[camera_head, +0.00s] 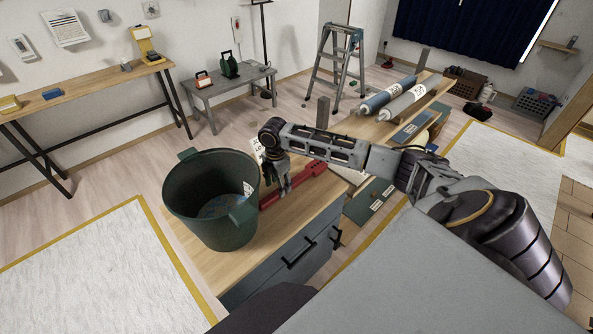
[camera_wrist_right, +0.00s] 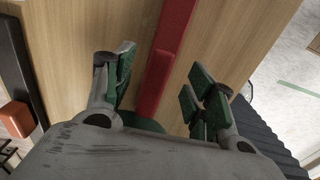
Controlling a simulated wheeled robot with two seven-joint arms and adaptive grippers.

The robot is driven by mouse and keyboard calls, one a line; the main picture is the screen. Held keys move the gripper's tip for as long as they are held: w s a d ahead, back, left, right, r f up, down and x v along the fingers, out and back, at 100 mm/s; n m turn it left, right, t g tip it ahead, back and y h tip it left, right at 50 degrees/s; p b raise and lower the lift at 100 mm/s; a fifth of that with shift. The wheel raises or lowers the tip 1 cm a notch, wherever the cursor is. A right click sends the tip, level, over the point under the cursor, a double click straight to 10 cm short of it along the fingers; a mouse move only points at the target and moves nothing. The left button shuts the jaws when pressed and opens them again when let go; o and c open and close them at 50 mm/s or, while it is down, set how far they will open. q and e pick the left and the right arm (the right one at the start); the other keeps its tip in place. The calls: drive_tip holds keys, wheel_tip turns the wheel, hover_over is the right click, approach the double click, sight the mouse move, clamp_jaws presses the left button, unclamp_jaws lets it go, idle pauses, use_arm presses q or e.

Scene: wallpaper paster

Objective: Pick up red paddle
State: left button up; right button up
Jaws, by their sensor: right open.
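The red paddle (camera_head: 307,177) lies on the wooden top of a cabinet, beside a dark green bucket (camera_head: 195,205). My right gripper (camera_head: 283,186) hangs over the paddle and hides part of it. In the right wrist view the red paddle (camera_wrist_right: 172,45) runs between the two spread green-padded fingers of the right gripper (camera_wrist_right: 160,78), with a gap on each side. The gripper is open and holds nothing. My left gripper is not in view.
The cabinet (camera_head: 275,272) has black drawer handles at its front. A small white label card stands behind the gripper. Rolls (camera_head: 388,96) lie on a long bench farther back. A stepladder (camera_head: 336,65) and a grey side table (camera_head: 228,84) stand behind.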

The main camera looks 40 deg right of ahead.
wheel_tip(320, 180, down, 3)
drive_tip(key=shift+a+f, duration=0.1)
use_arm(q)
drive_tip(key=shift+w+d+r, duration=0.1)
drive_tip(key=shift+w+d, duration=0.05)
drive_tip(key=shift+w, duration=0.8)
use_arm(e)
drive_tip(key=shift+f, duration=0.3)
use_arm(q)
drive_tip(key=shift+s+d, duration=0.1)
use_arm(e)
drive_tip(key=c, duration=1.1)
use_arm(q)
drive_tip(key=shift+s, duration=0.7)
